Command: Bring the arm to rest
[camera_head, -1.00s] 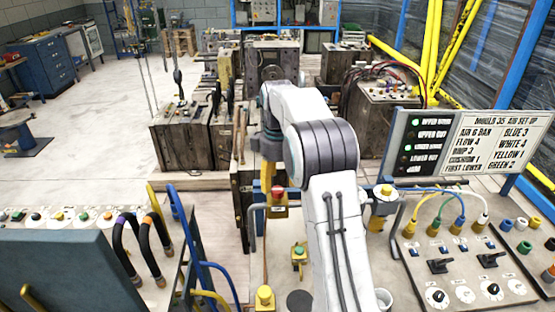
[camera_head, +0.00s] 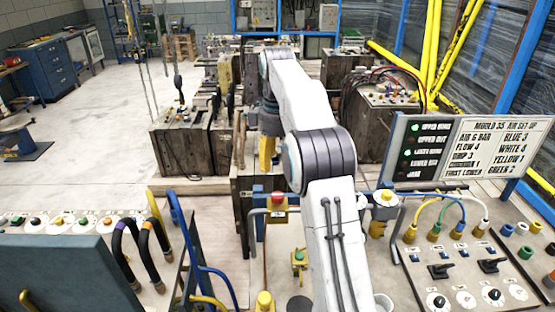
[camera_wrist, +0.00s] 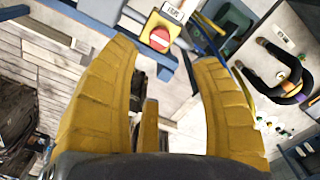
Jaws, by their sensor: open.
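A red stop button on a yellow box (camera_wrist: 159,38) lies beyond the left finger in the wrist view. The same red button (camera_head: 277,197) stands below my gripper in the head view.
A control panel (camera_head: 470,275) with knobs and hoses is at right, below a lettered sign board (camera_head: 500,145). A blue-grey cabinet (camera_head: 60,275) with hoses is at left. Open pale floor (camera_head: 100,125) lies at far left.

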